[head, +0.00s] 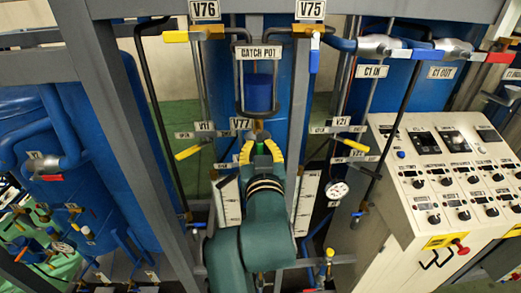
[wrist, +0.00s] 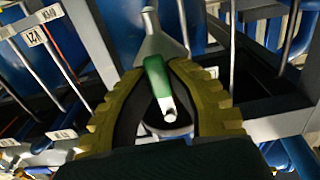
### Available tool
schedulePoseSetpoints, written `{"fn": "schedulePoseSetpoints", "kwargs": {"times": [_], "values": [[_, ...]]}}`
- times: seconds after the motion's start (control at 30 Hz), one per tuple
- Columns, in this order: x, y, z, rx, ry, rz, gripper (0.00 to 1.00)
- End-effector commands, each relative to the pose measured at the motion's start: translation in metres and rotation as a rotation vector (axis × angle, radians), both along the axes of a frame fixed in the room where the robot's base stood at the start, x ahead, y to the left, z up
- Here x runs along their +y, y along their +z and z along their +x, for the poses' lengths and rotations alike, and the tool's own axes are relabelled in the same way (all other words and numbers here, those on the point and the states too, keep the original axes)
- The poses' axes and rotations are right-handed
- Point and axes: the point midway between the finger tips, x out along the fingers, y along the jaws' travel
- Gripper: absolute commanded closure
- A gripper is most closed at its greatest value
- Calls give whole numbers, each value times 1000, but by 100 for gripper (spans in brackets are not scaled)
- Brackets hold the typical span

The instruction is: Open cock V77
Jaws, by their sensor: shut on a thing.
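My gripper (head: 261,148) is at the V77 label (head: 241,124), below the blue catch pot vessel (head: 258,93). Its yellow ribbed fingers are closed around a green lever handle (wrist: 157,77), which I take to be the handle of cock V77. In the wrist view, the fingers of my gripper (wrist: 168,72) curve in on both sides of this handle. The handle's pale, hollow end points towards the wrist camera, and a grey metal cone (wrist: 158,42) stands behind it. The cock's body is mostly hidden by my gripper.
Yellow-handled cocks sit on both sides, at the left (head: 188,152) and right (head: 352,145). A pressure gauge (head: 337,190) is at the lower right. A control panel (head: 450,175) stands further right. Grey frame posts (head: 120,110) and thin pipes crowd the space.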

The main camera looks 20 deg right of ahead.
Motion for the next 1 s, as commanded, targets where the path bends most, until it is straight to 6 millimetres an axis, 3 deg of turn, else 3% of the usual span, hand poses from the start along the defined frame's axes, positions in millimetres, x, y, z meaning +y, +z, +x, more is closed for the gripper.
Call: {"fn": "schedulePoseSetpoints", "kwargs": {"times": [0.27,0.3,0.43,0.77,0.87,1.0], "values": [[2,-1,1,-12,2,37,100],[2,-1,1,-12,2,37,79],[2,-1,1,-12,1,36,55],[2,0,-2,-13,1,35,54],[6,-1,-13,-13,1,35,54],[17,-2,-44,-12,2,35,54]]}}
